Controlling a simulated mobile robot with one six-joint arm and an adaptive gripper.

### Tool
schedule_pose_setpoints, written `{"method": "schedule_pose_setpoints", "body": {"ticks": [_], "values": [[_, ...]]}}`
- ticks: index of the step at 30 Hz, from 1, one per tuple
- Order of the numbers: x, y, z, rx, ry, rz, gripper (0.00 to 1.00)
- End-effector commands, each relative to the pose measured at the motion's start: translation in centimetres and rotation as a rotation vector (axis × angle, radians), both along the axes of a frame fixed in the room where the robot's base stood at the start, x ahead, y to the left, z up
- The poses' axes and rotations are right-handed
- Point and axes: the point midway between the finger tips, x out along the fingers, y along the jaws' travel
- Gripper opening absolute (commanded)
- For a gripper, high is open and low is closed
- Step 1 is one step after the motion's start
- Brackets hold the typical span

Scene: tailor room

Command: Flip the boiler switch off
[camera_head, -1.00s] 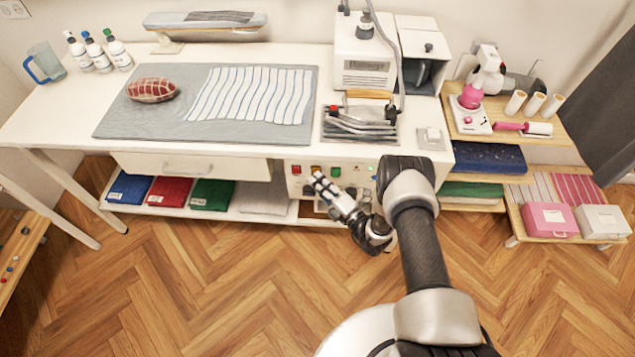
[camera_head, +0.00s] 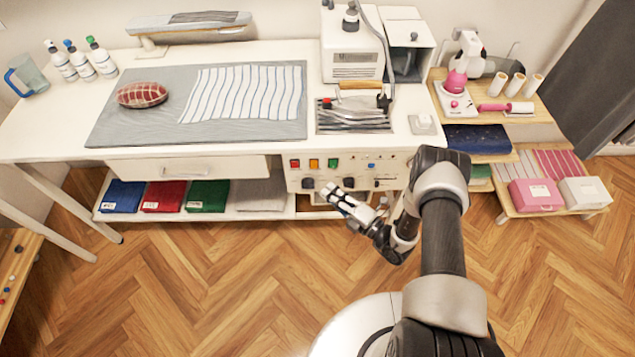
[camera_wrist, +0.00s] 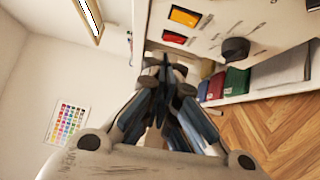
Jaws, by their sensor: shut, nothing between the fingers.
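The control panel (camera_head: 350,170) is on the front of the white bench. It carries a red switch (camera_head: 295,163), an orange switch (camera_head: 314,163) and a green switch (camera_head: 333,163) in a row, with dark knobs (camera_head: 308,183) below. The labels are too small to read, so I cannot tell which one is the boiler switch. My gripper (camera_head: 332,192) is shut and empty, just in front of and below the switches. In the wrist view, the closed fingertips (camera_wrist: 165,68) are near the panel, beside the red switch (camera_wrist: 174,37) and the orange switch (camera_wrist: 185,16). I see no clear contact.
The white boiler (camera_head: 352,62) and an iron (camera_head: 358,100) stand on the bench above the panel. Folded cloths (camera_head: 208,195) lie on the low shelf at left. A wooden shelf unit (camera_head: 500,205) with boxes stands at right. The floor (camera_head: 220,290) in front is clear.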

Motion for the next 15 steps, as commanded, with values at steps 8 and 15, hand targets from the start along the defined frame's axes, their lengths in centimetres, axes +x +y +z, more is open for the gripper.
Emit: {"method": "schedule_pose_setpoints", "body": {"ticks": [8, 15], "values": [[-2.3, -2.0, 0.2, 0.001, 0.002, 0.002, 0.00], [-2.5, -2.1, 0.2, 0.001, 0.002, 0.003, 0.00]]}}
